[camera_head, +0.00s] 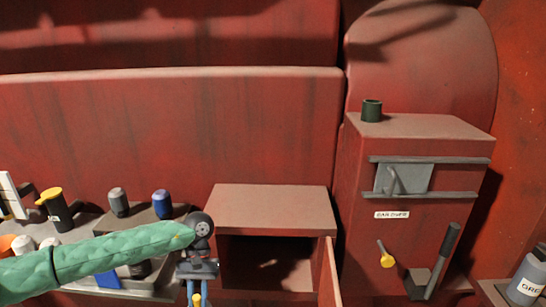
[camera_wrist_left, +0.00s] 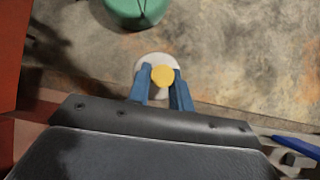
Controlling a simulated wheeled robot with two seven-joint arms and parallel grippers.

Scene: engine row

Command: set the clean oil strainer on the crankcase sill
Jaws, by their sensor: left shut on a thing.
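My left gripper (camera_head: 195,293) is at the lower middle of the head view, just left of the open crankcase box (camera_head: 270,208). Its blue fingers are shut on a yellow-knobbed thing (camera_wrist_left: 162,76), seen in the left wrist view with a pale round part behind the knob. This appears to be the oil strainer; only its yellow knob (camera_head: 197,299) shows in the head view, at the bottom edge. The crankcase opening (camera_head: 262,262) is dark inside. I cannot make out its sill clearly. My right gripper is not in view.
The open door (camera_head: 328,275) stands at the opening's right side. A red cabinet (camera_head: 425,240) with a lever (camera_head: 443,260) and a dark green cup (camera_head: 372,110) on top stands at the right. The box top is bare.

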